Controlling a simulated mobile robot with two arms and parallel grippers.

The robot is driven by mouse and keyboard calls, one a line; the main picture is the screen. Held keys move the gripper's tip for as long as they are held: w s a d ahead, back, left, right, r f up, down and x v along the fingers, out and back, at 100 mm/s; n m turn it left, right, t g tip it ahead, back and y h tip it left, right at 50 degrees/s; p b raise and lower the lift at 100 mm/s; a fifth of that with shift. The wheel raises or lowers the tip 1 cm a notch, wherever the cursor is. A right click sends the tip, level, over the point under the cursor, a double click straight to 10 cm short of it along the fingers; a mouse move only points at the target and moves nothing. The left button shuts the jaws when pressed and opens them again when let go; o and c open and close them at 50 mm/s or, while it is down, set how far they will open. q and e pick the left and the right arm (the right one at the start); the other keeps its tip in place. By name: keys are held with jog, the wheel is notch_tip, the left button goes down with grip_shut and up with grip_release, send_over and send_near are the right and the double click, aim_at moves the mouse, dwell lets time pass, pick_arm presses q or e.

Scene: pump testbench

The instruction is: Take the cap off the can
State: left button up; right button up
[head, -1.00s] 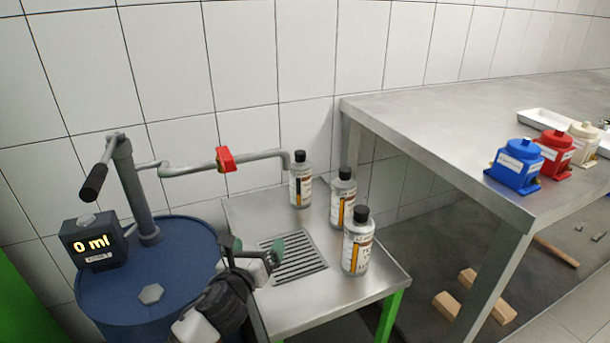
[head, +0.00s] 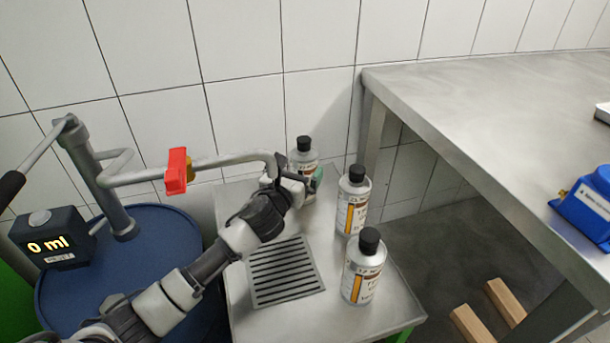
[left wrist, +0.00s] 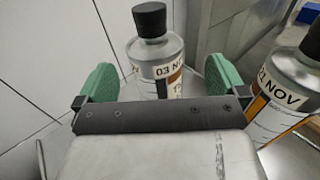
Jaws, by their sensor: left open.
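Three silver cans with black caps stand upright on the small steel table. The far can (head: 305,158) has its black cap (head: 304,143) on. The middle can (head: 352,205) and the near can (head: 364,270) are also capped. My left gripper (head: 302,180) is at the far can, partly hiding its body. In the left wrist view the far can (left wrist: 160,65) and its cap (left wrist: 150,20) show between the open green fingertips (left wrist: 160,85), with gaps on both sides. The middle can (left wrist: 285,90) is at the right of that view. My right gripper is not in view.
The bent outlet pipe (head: 230,160) with a red valve handle (head: 176,171) ends close to the far can and my left gripper. A blue drum (head: 150,260) with a "0 ml" display (head: 50,245) stands left. A drain grate (head: 285,272) lies clear. A larger steel table (head: 470,110) is right.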

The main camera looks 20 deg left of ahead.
aim_at(304, 154)
pick_arm(q)
jog(key=shift+w+f, duration=0.1)
jog(key=shift+w, duration=0.3)
jog(key=w+b, duration=0.1)
jog(key=w, duration=0.4)
jog(key=shift+r, duration=0.2)
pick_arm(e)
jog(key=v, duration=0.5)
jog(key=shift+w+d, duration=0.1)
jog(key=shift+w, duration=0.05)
pick_arm(q)
jog(key=shift+c, duration=0.2)
jog(key=c, duration=1.4)
jog(key=shift+r, duration=0.1)
jog(key=shift+c, duration=1.2)
